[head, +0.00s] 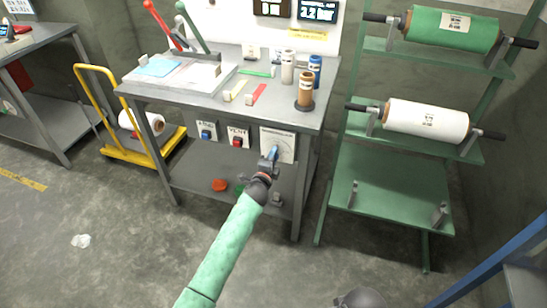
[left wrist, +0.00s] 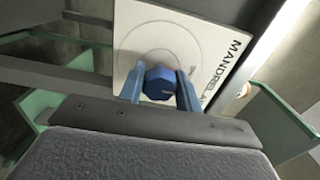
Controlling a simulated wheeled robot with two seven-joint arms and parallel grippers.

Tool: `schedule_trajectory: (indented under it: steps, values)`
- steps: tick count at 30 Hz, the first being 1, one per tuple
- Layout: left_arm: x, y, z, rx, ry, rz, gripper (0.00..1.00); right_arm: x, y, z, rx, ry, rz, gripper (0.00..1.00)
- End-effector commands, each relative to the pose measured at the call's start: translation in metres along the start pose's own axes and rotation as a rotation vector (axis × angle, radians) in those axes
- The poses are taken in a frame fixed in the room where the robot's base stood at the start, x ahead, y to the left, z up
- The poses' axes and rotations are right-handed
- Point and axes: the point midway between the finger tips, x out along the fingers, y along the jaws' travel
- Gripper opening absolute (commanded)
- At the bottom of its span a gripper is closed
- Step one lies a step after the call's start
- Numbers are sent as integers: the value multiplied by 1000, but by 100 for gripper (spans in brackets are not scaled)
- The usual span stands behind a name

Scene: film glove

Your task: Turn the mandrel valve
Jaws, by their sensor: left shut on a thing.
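The mandrel valve is a blue knob (left wrist: 160,83) on a white square plate (head: 283,135) with a printed ring, at the right end of the workbench's front. In the left wrist view the plate (left wrist: 197,55) carries the word MANDREL, tilted in the picture. My left gripper (head: 271,154) reaches up to the plate in the head view. In the left wrist view its two blue fingers (left wrist: 159,88) stand on either side of the knob, shut on it. In the head view the gripper largely hides the knob. My right gripper is not in view.
Two smaller panels with blue (head: 206,134) and red (head: 237,142) switches sit left of the plate. The workbench (head: 225,98) bears bottles and tools. A green rack (head: 390,185) with film rolls stands at right, a yellow cart (head: 140,155) at left. The front floor is mostly clear.

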Motion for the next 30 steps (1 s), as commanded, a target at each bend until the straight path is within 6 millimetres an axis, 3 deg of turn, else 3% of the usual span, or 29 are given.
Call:
schedule_trajectory:
  steps: [5,6,9,20,30]
  values:
    - [0,1,1,0,-1,2,11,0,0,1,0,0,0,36]
    - [0,1,1,0,-1,2,42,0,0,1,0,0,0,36]
    - [0,1,1,0,-1,1,55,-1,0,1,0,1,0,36]
    - [-7,2,0,1,0,1,55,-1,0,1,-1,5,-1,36]
    - [-56,3,1,0,-1,2,55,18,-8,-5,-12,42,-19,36]
